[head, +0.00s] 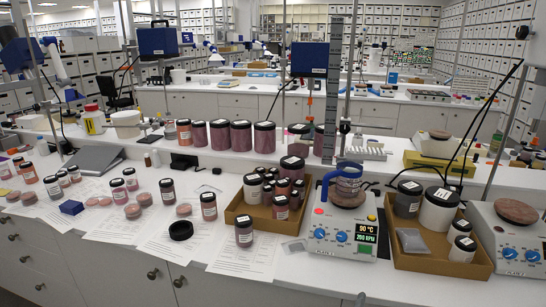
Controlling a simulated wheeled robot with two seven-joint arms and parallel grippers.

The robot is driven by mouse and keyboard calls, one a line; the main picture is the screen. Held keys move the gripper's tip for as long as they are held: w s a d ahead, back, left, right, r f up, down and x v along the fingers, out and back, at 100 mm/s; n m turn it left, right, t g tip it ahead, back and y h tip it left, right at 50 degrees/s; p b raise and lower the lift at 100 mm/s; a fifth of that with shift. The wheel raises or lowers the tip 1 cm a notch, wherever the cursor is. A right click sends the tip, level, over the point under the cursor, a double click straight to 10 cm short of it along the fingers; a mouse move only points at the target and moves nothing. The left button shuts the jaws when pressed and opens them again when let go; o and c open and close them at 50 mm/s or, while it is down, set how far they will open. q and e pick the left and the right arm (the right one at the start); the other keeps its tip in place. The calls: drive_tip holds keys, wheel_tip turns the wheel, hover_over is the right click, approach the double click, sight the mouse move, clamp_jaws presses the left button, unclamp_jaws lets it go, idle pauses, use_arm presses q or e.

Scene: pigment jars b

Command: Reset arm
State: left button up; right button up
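Neither of my grippers shows in the head view, and no part of my arms can be made out. Pigment jars with dark lids and white labels stand on the white bench. One dark jar (244,231) stands alone in front of the left cardboard tray (234,212), which holds several smaller jars. Another jar (208,206) stands upright to the left of that tray. A black ring-like lid (181,230) lies flat on a paper sheet. The right cardboard tray (440,266) holds dark and white jars and a small grey packet (412,240).
A hotplate (343,232) reading 90 °C and 250 RPM stands between the trays, with a blue-collared vessel on it. A second hotplate (510,246) is at the right edge. Large jars (241,136) line the raised shelf behind. Papers (246,256) cover much of the bench front.

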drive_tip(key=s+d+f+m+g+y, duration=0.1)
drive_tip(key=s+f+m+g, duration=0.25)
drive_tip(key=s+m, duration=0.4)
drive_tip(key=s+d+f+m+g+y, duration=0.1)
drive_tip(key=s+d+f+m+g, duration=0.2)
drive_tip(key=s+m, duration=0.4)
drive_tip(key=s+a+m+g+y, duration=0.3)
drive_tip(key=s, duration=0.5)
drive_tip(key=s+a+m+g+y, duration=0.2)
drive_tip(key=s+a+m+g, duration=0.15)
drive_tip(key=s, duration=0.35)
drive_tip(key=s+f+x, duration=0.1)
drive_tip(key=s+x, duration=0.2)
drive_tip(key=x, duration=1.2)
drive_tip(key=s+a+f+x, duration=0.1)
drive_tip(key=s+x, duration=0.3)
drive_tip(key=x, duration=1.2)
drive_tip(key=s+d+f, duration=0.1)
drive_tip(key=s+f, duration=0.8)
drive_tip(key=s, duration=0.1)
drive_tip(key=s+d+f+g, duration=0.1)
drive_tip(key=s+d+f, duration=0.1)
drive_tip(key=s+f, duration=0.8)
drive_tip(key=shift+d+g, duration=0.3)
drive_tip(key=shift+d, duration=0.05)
